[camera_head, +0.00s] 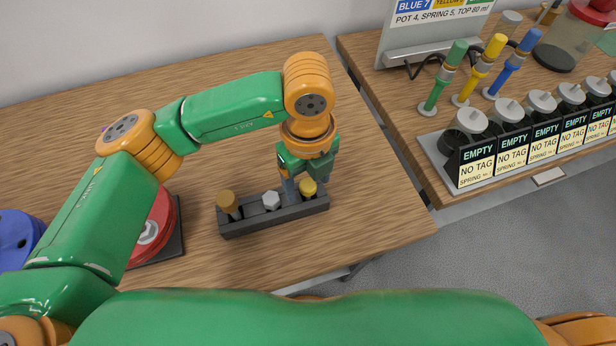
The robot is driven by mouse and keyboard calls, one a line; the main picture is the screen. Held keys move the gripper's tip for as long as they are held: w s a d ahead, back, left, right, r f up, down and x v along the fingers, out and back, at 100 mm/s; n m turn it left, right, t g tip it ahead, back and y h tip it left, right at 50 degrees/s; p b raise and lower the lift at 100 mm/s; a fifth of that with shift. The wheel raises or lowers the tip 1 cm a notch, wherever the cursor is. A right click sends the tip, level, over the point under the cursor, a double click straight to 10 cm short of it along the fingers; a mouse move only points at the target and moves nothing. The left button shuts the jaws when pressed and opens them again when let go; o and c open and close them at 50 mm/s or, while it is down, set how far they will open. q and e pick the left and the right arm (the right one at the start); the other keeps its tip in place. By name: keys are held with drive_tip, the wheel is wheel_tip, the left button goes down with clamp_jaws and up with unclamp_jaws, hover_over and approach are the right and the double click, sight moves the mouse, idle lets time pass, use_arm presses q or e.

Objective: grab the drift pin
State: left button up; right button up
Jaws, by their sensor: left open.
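A dark grey rack (275,220) stands on the left wooden table and holds a row of upright pieces. They are a brown-gold knob (228,203) at the left, a grey hexagonal head (271,200) in the middle and a yellow-topped piece (308,187) at the right. I cannot tell for sure which one is the drift pin. My left gripper (304,187) points down over the right end of the rack. It is open, with its fingers close around the yellow-topped piece; contact is unclear. My right gripper is out of view.
A red reel (155,228) and a blue reel (14,236) lie left of the rack. Across a gap, the right table carries green (443,75), yellow (481,68) and blue (514,63) posts and several labelled pots. The table behind the rack is clear.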

use_arm(q)
drive_tip(key=shift+w+f, duration=0.2)
drive_tip(key=shift+f, duration=0.85)
drive_tip(key=shift+w+f, duration=0.1)
drive_tip(key=shift+w, duration=0.1)
drive_tip(key=shift+s, duration=0.15)
drive_tip(key=c, duration=1.1)
clamp_jaws()
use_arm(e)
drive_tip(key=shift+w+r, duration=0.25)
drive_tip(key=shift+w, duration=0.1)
